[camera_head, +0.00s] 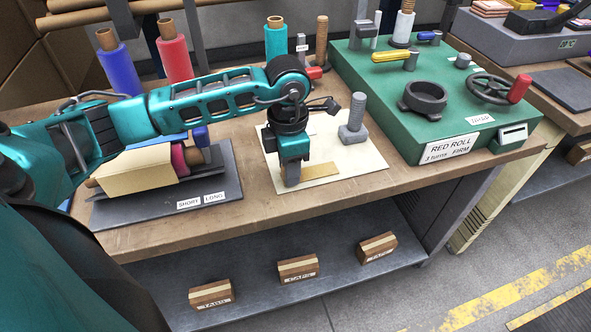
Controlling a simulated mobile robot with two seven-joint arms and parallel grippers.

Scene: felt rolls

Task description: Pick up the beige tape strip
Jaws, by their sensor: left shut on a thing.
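My left gripper (291,180) points down over the cream sheet (357,181) in the middle of the bench. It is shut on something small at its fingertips. The beige tape strip (318,174) lies at the fingertips and extends to the right of them over the sheet. The fingers hide its left end. I cannot tell whether the strip is lifted or still touches the sheet. My right gripper does not show.
A grey bolt-shaped post (353,122) stands on the sheet's right side. A green machine (452,110) labelled RED ROLL stands to the right. A dark tray (222,188) with a beige block (135,172) lies left. Blue (120,68) and red (175,55) rolls stand behind my arm.

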